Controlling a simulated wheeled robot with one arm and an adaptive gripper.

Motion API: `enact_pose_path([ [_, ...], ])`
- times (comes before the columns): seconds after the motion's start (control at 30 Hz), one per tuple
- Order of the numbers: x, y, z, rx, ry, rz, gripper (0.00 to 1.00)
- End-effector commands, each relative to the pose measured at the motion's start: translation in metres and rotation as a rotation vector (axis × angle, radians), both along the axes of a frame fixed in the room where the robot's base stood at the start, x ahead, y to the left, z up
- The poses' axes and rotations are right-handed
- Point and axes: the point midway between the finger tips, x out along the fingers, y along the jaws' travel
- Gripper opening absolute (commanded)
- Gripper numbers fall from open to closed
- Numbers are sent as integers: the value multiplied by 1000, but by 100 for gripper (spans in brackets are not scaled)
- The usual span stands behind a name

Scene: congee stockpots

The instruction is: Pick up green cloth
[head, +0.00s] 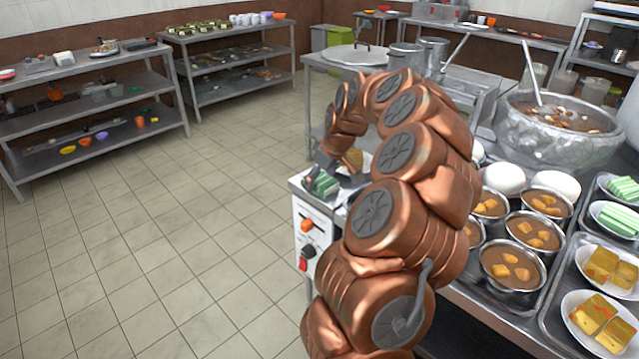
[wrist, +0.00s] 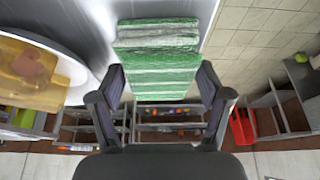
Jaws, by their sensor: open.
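The green cloth (wrist: 160,60) is folded, with pale and green stripes. In the wrist view it lies on a grey metal surface at the top middle, its lower part between my fingers. My gripper (wrist: 163,75) is open, with one finger near each side of the cloth; I cannot tell whether they touch it. In the head view the cloth (head: 322,185) is at the near left corner of the counter, just below my gripper (head: 324,166). My arm hides part of the counter there.
A white plate with a yellow food piece (wrist: 30,70) is close on the cloth's left in the wrist view. A control panel with knobs (head: 308,238) is on the counter's front. Bowls of congee (head: 512,265) and a large pot (head: 560,140) stand right. Open floor (head: 200,220) lies left.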

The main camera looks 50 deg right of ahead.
Motion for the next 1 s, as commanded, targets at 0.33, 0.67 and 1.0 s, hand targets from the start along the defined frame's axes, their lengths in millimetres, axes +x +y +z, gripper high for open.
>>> enact_pose_path([
  [0.33,0,0,-4,0,0,0,77],
  [0.67,0,0,-4,0,0,0,76],
  [1.0,0,0,-4,0,0,0,41],
])
